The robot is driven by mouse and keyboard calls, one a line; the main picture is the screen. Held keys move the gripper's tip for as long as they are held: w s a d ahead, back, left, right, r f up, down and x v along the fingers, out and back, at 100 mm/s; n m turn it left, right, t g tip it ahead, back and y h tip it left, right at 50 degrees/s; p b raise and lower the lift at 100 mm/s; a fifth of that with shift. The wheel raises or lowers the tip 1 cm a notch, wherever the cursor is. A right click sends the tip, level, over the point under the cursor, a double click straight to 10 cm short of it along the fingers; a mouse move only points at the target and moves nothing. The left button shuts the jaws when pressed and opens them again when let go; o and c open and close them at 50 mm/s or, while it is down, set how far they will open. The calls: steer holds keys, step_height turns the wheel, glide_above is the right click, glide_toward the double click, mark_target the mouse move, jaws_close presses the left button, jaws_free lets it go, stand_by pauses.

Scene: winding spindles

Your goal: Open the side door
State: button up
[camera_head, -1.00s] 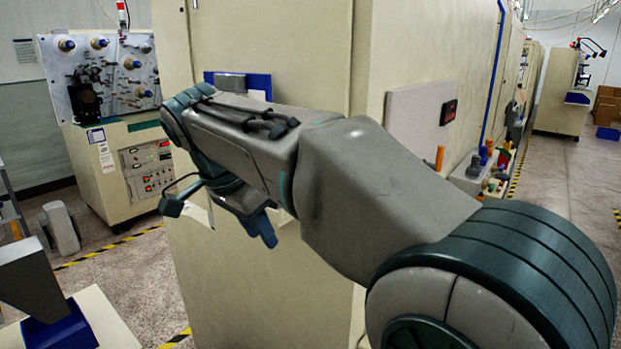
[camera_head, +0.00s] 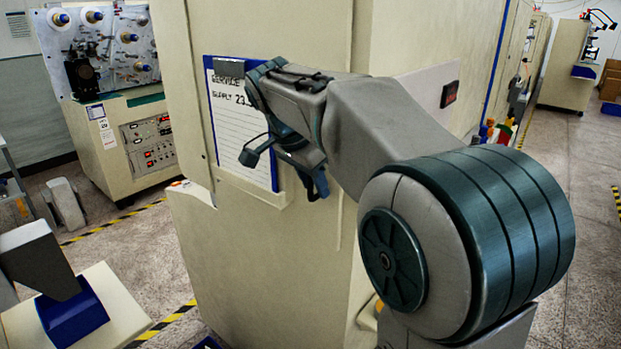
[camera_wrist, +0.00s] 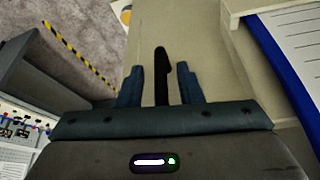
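The side door appears as a cream panel (camera_head: 250,250) of the tall cabinet, with a clipboard (camera_head: 222,125) of written paper on it. In the wrist view, a black upright handle (camera_wrist: 161,68) stands in front of the cream panel (camera_wrist: 215,75). My gripper (camera_wrist: 160,85) is open, with one dark blue finger on each side of the handle. Gaps show between the handle and both fingers. In the head view my gripper (camera_head: 315,185) is beside the clipboard's lower right corner, and my arm hides the handle.
A cream machine (camera_head: 125,140) with spools stands at the back left. A grey and blue device on a cream stand (camera_head: 115,305) is at the front left. Yellow-black floor tape (camera_head: 165,325) runs by the cabinet. An aisle is open on the right.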

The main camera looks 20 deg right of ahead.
steer(key=shift+f, duration=0.3)
jaws_close()
steer(key=shift+a, duration=0.35)
steer(key=shift+s+d, duration=0.1)
steer(key=shift+d, duration=0.15)
steer(key=shift+a, duration=0.15)
